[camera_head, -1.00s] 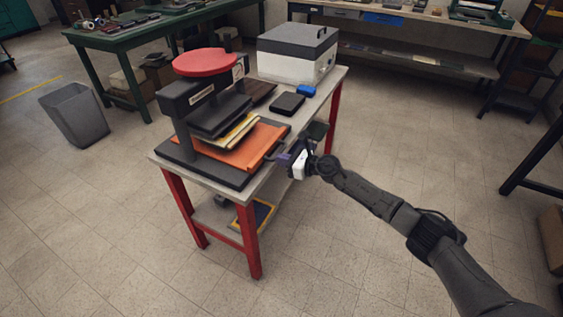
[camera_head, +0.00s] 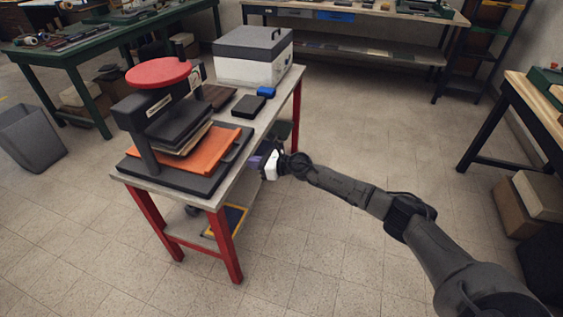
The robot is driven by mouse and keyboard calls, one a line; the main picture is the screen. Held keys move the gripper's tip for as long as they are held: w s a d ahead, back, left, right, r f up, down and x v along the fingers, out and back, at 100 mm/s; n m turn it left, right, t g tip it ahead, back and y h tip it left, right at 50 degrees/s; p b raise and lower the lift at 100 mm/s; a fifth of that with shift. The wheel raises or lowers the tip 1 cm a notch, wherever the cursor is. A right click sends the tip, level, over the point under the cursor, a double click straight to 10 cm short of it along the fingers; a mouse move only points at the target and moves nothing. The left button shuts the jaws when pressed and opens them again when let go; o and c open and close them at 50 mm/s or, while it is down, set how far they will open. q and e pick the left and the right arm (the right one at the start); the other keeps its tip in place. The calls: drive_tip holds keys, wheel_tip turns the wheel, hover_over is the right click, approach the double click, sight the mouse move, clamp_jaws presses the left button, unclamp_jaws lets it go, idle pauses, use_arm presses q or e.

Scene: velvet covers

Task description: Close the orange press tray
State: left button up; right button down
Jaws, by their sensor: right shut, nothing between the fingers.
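The orange press tray (camera_head: 210,153) lies on the dark base of the press (camera_head: 136,140), sticking out from under the press's dark plates toward the right. A stack of thin layers sits above it, under the plates. My right gripper (camera_head: 256,163) is shut and empty, beside the table's right edge and to the right of the tray. A gap shows between it and the orange sheet. The tray's inner part is hidden under the press. My left gripper is not in view.
The press stands on a grey-topped table (camera_head: 226,178) with red legs. A dark block (camera_head: 248,107), a blue item (camera_head: 266,91) and a white box with a dark lid (camera_head: 250,68) sit behind. A grey bin (camera_head: 32,138) stands left.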

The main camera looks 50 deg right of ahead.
drive_tip(key=p+v, duration=0.1)
drive_tip(key=v, duration=0.7)
drive_tip(key=shift+s+d+r, duration=0.1)
